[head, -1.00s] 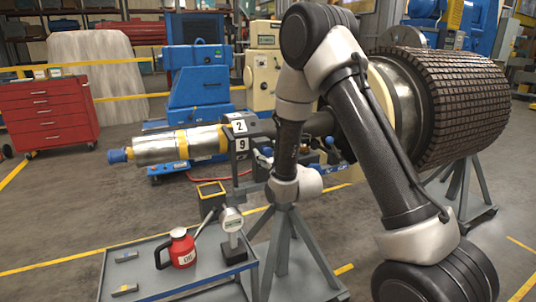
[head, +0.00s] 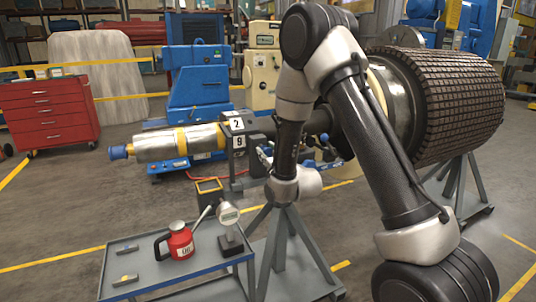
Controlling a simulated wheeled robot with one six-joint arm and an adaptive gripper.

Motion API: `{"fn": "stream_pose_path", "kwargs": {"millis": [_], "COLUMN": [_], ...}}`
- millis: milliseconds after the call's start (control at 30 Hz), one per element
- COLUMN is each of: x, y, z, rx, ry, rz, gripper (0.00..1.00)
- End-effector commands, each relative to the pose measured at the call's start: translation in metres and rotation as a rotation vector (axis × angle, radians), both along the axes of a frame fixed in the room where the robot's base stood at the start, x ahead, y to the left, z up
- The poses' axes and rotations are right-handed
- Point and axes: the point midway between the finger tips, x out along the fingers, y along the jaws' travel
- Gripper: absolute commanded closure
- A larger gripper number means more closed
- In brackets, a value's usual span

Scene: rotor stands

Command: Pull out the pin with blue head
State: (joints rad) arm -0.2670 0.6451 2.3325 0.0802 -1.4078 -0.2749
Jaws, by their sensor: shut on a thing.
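My gripper (head: 268,167) is small and mostly hidden behind my wrist, beside the stand under the rotor shaft. It is shut on a small blue piece (head: 264,157), which looks like the blue-headed pin. The pin's shank, and whether it is still in its hole, cannot be made out. Other blue parts (head: 325,138) show just right of my arm link, near the shaft. The rotor shaft (head: 180,143) has yellow bands and a blue end cap.
A grey trolley (head: 130,258) at the lower left carries a red jug (head: 180,241) and a gauge on a stand (head: 229,228). The grey stand legs (head: 290,250) are close below my wrist. The large ribbed roller (head: 455,105) is to the right. Open floor lies left.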

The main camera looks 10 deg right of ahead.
Motion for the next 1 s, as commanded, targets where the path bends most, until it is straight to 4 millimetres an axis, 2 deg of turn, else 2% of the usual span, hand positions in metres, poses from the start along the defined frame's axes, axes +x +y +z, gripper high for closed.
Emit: {"fn": "stream_pose_path", "kwargs": {"millis": [267,300,400,767,1000], "x": [-0.002,-0.002,-0.002,-0.005,-0.043], "y": [-0.001,-0.001,-0.001,-0.001,-0.008], "z": [-0.001,-0.002,-0.001,-0.001,-0.002], "rx": [-0.001,-0.001,-0.001,0.000,-0.002], "ry": [0.003,0.004,0.003,0.002,0.005], "rz": [-0.001,-0.001,-0.001,-0.001,0.000], "gripper": [1.00,0.60,0.44,0.44,0.44]}}
